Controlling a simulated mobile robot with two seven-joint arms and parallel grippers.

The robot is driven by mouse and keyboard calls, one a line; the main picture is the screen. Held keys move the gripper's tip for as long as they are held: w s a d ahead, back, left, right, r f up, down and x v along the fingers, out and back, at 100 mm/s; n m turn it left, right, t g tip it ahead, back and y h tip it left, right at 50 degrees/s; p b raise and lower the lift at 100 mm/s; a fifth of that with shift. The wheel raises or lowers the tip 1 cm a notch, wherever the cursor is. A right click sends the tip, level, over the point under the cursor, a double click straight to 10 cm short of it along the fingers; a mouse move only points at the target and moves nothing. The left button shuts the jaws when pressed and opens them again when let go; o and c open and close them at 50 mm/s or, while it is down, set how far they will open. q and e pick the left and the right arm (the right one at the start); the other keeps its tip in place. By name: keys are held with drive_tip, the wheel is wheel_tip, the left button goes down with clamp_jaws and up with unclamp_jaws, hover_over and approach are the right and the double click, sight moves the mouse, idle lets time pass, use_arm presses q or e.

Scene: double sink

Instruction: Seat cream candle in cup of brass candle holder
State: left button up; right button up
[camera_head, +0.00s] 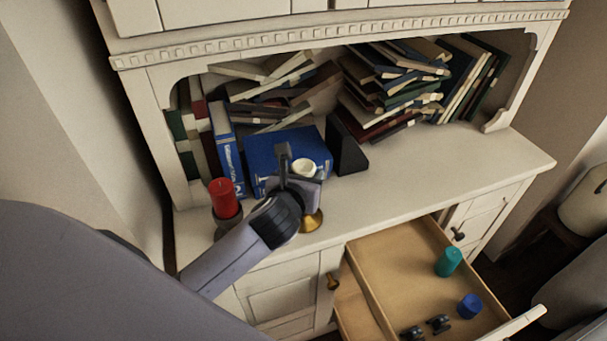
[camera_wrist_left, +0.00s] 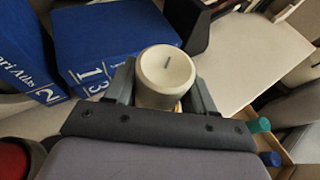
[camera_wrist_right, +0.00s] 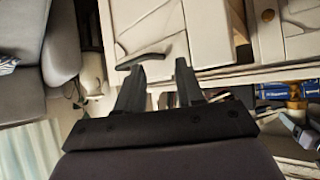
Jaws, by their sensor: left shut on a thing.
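My left gripper (camera_head: 293,180) is shut on the cream candle (camera_head: 303,167) above the hutch counter. In the left wrist view the candle (camera_wrist_left: 166,75) stands between the two fingers (camera_wrist_left: 164,90), its wick end facing the camera. The brass candle holder (camera_head: 311,221) is on the counter below the gripper; its round base shows, but its cup is hidden behind the gripper. I cannot tell whether the candle touches the cup. My right gripper (camera_wrist_right: 160,85) is open and empty in the right wrist view, away from the candle and holder.
A red candle (camera_head: 223,193) in a dark holder (camera_head: 228,224) stands left of the gripper. Blue books (camera_head: 270,150) and a black block (camera_head: 345,150) lie behind. An open drawer (camera_head: 395,260) holds a teal candle (camera_head: 448,262) and a blue candle (camera_head: 470,306). The counter's right is clear.

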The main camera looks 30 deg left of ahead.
use_arm(q)
drive_tip(key=o, duration=1.1)
drive_tip(key=shift+s+r, duration=0.15)
drive_tip(key=v, duration=1.2)
drive_tip(key=shift+s+d+f+n+g+h, duration=0.4)
drive_tip(key=shift+s+f+n+h, duration=0.9)
drive_tip(key=shift+f+n, duration=3.15)
drive_tip(key=shift+s+d+f+n+g+h, duration=0.2)
drive_tip(key=shift+s+f+n+g+h, duration=0.35)
drive_tip(key=shift+s+f+n, duration=3.7)
drive_tip(key=shift+w+d+f+n+g+h, duration=0.65)
drive_tip(key=shift+f+n, duration=1.9)
drive_tip(key=shift+n, duration=4.25)
